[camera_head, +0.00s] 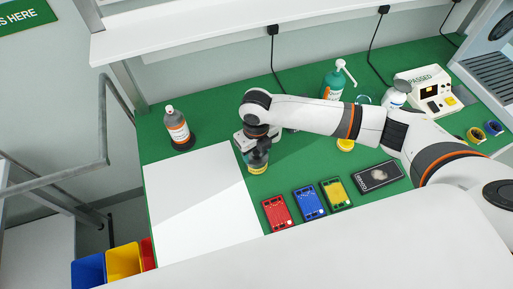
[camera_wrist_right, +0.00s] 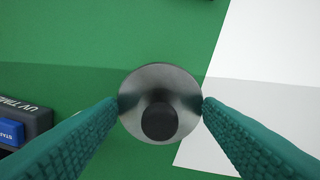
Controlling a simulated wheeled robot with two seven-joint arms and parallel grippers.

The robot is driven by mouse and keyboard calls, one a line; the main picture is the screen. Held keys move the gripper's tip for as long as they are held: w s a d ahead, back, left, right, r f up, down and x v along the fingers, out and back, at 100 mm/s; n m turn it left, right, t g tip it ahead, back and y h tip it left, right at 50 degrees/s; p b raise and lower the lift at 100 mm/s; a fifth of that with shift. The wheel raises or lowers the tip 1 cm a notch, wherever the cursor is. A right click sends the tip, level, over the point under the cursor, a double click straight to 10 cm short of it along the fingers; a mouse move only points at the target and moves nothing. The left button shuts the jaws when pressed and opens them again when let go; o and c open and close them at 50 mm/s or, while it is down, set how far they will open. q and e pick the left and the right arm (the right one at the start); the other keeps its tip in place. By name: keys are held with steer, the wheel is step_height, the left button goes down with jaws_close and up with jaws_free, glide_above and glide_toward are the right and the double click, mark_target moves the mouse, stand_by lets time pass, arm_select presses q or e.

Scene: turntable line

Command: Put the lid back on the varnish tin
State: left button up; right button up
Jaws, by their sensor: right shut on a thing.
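In the head view my right gripper (camera_head: 257,158) points down over the green mat, next to the right edge of the white sheet. In the right wrist view both teal fingers (camera_wrist_right: 160,106) are shut on the rim of a round grey metal lid (camera_wrist_right: 160,77) with a dark knob (camera_wrist_right: 159,121). The lid faces the camera and hides whatever lies directly below it. In the head view a small dark piece with a yellowish lower band (camera_head: 258,169) shows under the gripper. I cannot tell whether this is the varnish tin. My left gripper is not in view.
A bottle (camera_head: 177,128) stands at the back left, and a pump bottle (camera_head: 333,82) behind my arm. Red (camera_head: 277,212), blue (camera_head: 309,202) and green-yellow (camera_head: 336,193) devices lie in front. A box (camera_wrist_right: 22,125) sits near the gripper. The white sheet (camera_head: 200,195) is bare.

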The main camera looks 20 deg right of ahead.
stand_by(0.4)
jaws_close()
steer(key=shift+s+f, duration=0.1)
steer(key=shift+o, duration=0.7)
jaws_free()
steer(key=shift+o, duration=0.3)
steer(key=o, duration=0.4)
steer(key=shift+p, duration=0.3)
